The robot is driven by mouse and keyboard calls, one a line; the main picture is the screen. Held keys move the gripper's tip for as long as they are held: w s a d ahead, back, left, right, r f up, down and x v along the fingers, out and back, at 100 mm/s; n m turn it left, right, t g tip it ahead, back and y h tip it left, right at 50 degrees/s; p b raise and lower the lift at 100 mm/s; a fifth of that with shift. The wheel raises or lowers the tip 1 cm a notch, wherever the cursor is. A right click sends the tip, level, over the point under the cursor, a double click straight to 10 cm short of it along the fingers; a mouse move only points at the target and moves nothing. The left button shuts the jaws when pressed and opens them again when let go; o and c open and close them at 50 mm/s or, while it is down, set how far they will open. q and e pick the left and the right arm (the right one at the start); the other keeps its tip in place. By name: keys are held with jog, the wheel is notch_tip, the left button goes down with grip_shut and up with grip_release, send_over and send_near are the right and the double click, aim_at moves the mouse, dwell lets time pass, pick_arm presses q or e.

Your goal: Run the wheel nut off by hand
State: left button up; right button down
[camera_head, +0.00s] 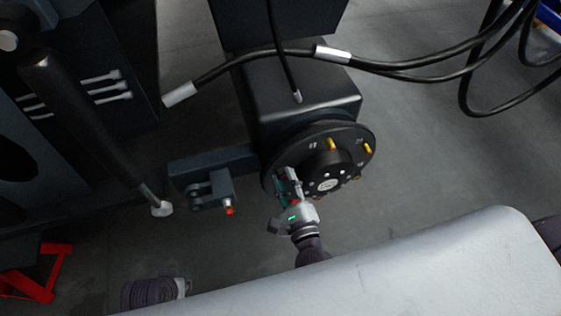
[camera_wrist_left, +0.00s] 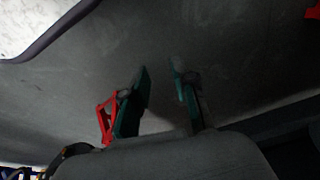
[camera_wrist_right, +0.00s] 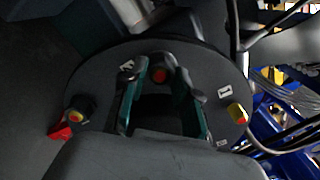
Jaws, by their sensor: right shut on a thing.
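The dark round wheel hub (camera_head: 348,140) faces me in the middle of the head view, with yellow wheel nuts (camera_head: 331,145) around its face. My right gripper (camera_head: 287,184) is at the hub's lower left. In the right wrist view its teal fingers stand either side of a red-centred wheel nut (camera_wrist_right: 159,76), and the gripper is shut on it. Other nuts show at left (camera_wrist_right: 76,116) and right (camera_wrist_right: 236,112) there. The fingers hide part of the held nut in the head view. My left gripper (camera_wrist_left: 160,85) is open and empty in the left wrist view, above grey floor.
A bracket (camera_head: 208,194) with a red-tipped pin sticks out left of the hub. Thick black cables (camera_head: 400,65) hang across the top right. A dark rod (camera_head: 85,130) slants down at left, near a red stand (camera_head: 38,275). Grey floor is bare right of the hub.

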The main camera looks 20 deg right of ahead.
jog(key=n+p, duration=0.2)
jog(key=n, duration=0.1)
jog(key=n+p, duration=0.1)
jog(key=n, duration=0.1)
jog(key=shift+s+f, duration=0.2)
jog(key=shift+f, duration=0.05)
jog(key=c, duration=1)
grip_release()
pick_arm(q)
jog(key=s+f, duration=0.3)
jog(key=f, duration=0.7)
jog(key=shift+s+a+f+g, duration=0.2)
jog(key=shift+s+f+g, duration=0.2)
pick_arm(e)
jog(key=shift+o, duration=1.2)
jog(key=shift+r, duration=0.2)
jog(key=shift+w, duration=0.1)
jog(key=shift+c, duration=1.1)
jog(key=shift+s, duration=0.8)
pick_arm(q)
jog(key=shift+s+f, duration=0.2)
jog(key=shift+f, duration=0.05)
pick_arm(e)
jog(key=shift+s+d, duration=0.1)
jog(key=shift+s, duration=0.2)
